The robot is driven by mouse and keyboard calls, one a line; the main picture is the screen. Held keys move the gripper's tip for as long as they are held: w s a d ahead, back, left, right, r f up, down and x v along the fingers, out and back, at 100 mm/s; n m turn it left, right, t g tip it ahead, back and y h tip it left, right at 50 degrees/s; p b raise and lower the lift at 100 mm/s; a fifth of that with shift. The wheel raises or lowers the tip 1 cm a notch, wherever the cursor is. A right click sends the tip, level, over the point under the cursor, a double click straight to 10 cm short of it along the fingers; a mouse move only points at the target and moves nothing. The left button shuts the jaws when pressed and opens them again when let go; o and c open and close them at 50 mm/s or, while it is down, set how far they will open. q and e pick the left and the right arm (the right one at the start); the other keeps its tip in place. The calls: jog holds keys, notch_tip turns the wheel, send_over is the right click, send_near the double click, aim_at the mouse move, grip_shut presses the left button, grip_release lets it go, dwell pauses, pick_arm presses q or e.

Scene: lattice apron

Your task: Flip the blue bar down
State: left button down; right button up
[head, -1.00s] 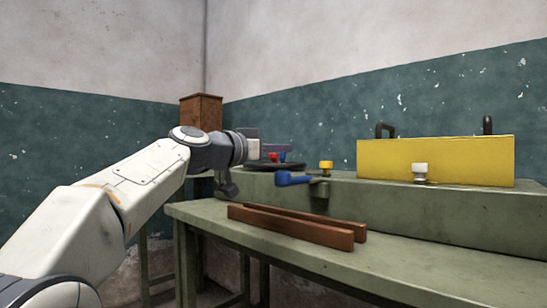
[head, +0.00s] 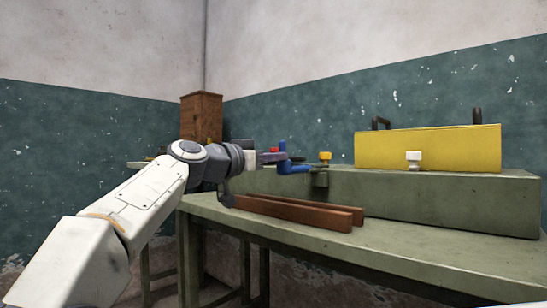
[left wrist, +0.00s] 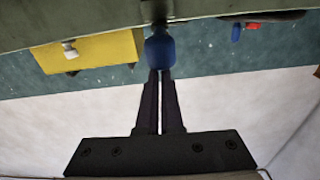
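The blue bar (head: 294,167) sticks out to the left, roughly level, from a pivot on the front of the green raised block. My left gripper (head: 272,157) is beside the bar's free end, and its fingers partly overlap the area behind it in the head view. In the left wrist view the fingers of my left gripper (left wrist: 160,74) are together with only a thin slit between them. The rounded end of the blue bar (left wrist: 159,48) lies just beyond the fingertips, not between them. I cannot tell whether they touch. My right gripper is not in view.
A yellow box (head: 428,148) with dark handles and a white knob stands on the raised block (head: 440,196). A yellow knob (head: 325,156) is near the pivot. Brown wooden rails (head: 300,214) lie on the bench below. Red and blue pegs (left wrist: 245,28) stand on a dark disc.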

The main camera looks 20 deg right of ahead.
pick_arm(q)
jog(key=shift+w+d+f, duration=0.1)
jog(key=shift+w+f, duration=0.05)
jog(key=shift+f, duration=0.3)
jog(key=shift+w+d+f, duration=0.1)
jog(key=shift+w+f, duration=0.05)
jog(key=shift+f, duration=0.3)
notch_tip(320, 180, up, 6)
jog(key=a+p, duration=0.1)
jog(key=p, duration=0.3)
jog(key=s+a+f+b, duration=0.4)
jog(key=a+f+b, duration=0.1)
jog(key=a+b, duration=0.3)
jog(key=shift+s+f, duration=0.2)
jog(key=shift+s, duration=0.15)
jog(key=shift+d, duration=0.1)
